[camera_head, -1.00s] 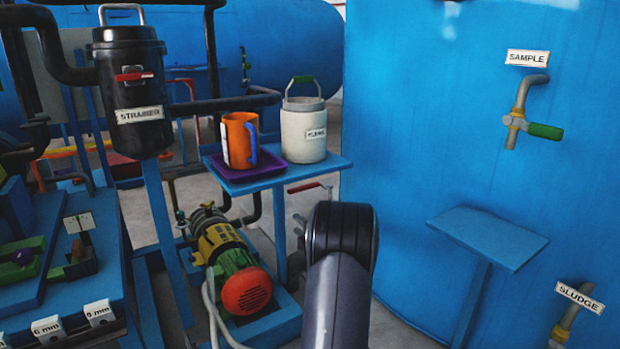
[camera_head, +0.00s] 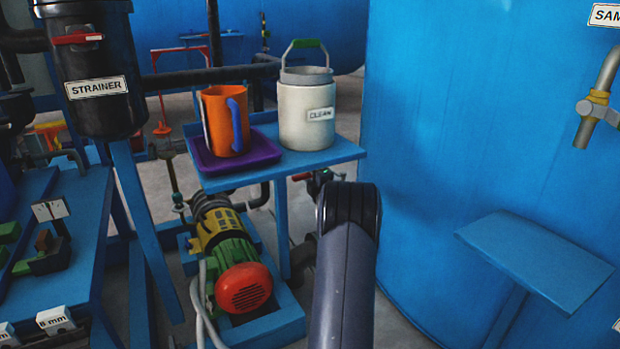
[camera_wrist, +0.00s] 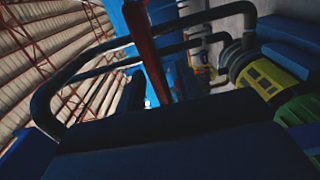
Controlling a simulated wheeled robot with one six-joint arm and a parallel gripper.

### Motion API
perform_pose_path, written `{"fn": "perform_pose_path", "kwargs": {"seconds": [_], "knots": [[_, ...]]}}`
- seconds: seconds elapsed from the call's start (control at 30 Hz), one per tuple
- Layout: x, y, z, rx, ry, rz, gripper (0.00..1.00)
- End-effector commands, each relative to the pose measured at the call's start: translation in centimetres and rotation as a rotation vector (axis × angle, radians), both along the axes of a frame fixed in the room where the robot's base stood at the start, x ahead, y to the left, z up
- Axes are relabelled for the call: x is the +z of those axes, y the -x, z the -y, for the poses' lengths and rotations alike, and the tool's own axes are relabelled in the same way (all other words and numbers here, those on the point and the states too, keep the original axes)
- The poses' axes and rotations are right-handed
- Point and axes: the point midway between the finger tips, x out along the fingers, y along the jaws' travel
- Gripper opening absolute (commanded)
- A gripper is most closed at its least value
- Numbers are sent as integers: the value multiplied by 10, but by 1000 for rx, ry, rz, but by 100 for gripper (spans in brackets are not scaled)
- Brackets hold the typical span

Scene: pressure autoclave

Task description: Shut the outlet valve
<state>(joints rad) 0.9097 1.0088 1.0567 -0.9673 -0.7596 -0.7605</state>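No label reading "outlet" shows. A red valve handle (camera_head: 302,177) sits on dark pipework below the small blue table, just left of my arm's rounded joint in the head view. My arm hides part of the fitting. In the wrist view a red bar (camera_wrist: 148,48) runs down close to the camera and passes behind dark blue blocks; it may be a valve lever. These dark blocks at the bottom seem to be my gripper (camera_wrist: 165,122). In the head view my gripper is hidden behind my arm. Whether its fingers are open or shut, or touch the bar, is unclear.
A green, yellow and red pump (camera_head: 236,262) stands left of my arm. The blue table (camera_head: 340,152) bears an orange mug (camera_head: 225,120) and a clean pail (camera_head: 305,110). The black strainer (camera_head: 92,70) is left. A big blue tank (camera_head: 430,110) and blue shelf (camera_head: 535,258) are right.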

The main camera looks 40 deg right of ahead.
Motion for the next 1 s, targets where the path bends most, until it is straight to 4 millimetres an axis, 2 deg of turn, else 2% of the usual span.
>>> {"fn": "perform_pose_path", "kwargs": {"seconds": [0.37, 0.8, 1.0], "knots": [[0, -5, 1, 0, 0, 0, 35], [0, -4, 1, 0, 0, 0, 0], [0, -4, 1, 0, 0, 0, 0]]}}
